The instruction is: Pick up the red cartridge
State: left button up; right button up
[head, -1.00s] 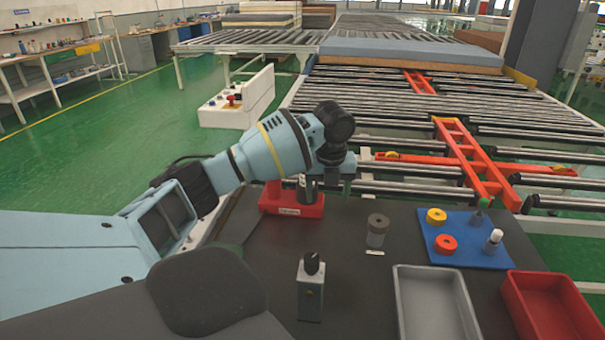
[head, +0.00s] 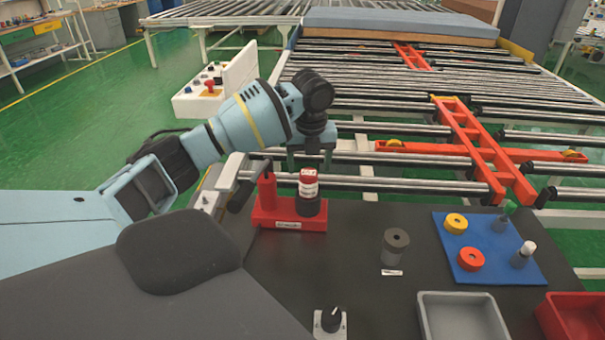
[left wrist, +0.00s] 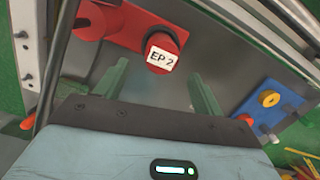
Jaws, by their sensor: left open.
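The red cartridge (head: 308,181) has a white label band and stands upright in a dark socket on a red holder (head: 289,223). In the left wrist view its labelled end, reading "EP 2" (left wrist: 161,57), faces the camera. My left gripper (head: 309,155) is above and apparently behind the cartridge in the head view. In the left wrist view its two green fingers (left wrist: 160,85) are apart, with nothing between them; the cartridge lies beyond the gap. My right gripper is not in view.
A red post (head: 266,188) stands on the same holder, left of the cartridge. A dark grey cylinder (head: 396,246), a blue board with parts (head: 475,274), a grey tray (head: 462,297) and a red tray (head: 547,318) are to the right. Conveyor rollers (head: 400,160) run behind.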

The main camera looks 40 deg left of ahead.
aim_at(308, 182)
pick_arm(q)
jog(key=shift+w+a, duration=0.2)
jog(key=shift+a, duration=0.2)
jog(key=shift+d+f, duration=0.1)
jog(key=shift+f, duration=0.4)
jog(key=shift+w+a+f, duration=0.1)
jog(key=shift+f, duration=1)
jog(key=shift+w+a+f, duration=0.15)
jog(key=shift+f, duration=0.95)
jog(key=shift+w+a+f, duration=0.1)
jog(key=shift+f, duration=1)
jog(key=c, duration=1.2)
